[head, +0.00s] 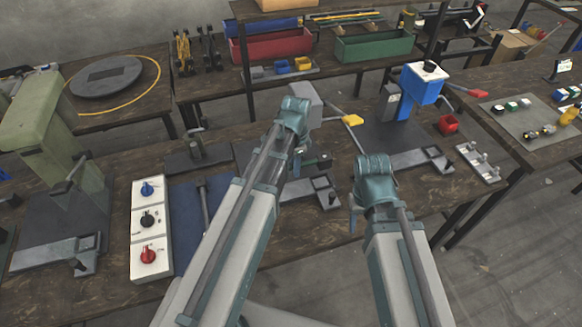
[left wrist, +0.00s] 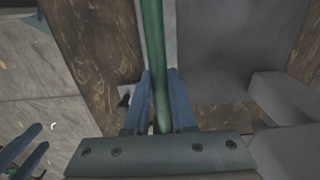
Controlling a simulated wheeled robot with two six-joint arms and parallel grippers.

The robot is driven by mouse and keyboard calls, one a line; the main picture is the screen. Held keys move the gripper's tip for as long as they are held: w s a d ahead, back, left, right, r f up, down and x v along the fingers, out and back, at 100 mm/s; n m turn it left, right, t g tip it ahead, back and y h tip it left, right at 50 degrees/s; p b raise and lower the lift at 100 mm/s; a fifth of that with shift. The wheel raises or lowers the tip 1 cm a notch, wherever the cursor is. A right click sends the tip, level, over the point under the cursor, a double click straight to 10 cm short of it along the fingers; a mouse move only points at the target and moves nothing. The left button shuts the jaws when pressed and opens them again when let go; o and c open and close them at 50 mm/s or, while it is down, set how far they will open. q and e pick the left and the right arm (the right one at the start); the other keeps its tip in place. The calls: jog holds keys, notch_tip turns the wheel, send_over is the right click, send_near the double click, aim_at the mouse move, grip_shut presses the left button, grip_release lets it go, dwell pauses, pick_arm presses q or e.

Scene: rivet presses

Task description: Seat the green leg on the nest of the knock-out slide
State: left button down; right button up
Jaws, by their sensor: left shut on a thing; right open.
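The green leg (left wrist: 155,45) is a long, slim green rod in the left wrist view. My left gripper (left wrist: 157,95) is shut on it, one blue finger on each side; the rod runs away from the palm, above a pale grey strip. In the head view my left gripper (head: 312,163) is largely hidden by its own arm, over the middle press station. A grey slide (head: 322,192) with a square frame lies just in front of it; its nest cannot be made out clearly. My right gripper (head: 355,214) is open, right of that slide; its fingers also show in the left wrist view (left wrist: 28,150).
A grey-headed press with a yellow-tipped lever (head: 352,120) stands behind the left gripper. A blue press (head: 422,84) stands right, a green press (head: 40,125) left. A white panel with knobs (head: 150,275) lies left of my arms. Bare bench shows before the right slide.

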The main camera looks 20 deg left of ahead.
aim_at(294, 190)
pick_arm(q)
jog(key=shift+f, duration=0.2)
notch_tip(294, 190, down, 7)
jog(key=b, duration=0.7)
jog(key=shift+f+b, duration=0.7)
jog(key=shift+b, duration=0.2)
dwell(0.4)
jog(key=c, duration=0.7)
grip_release()
jog(key=shift+r, duration=0.1)
notch_tip(294, 190, up, 14)
jog(key=p, duration=1.4)
jog(key=shift+f, duration=0.2)
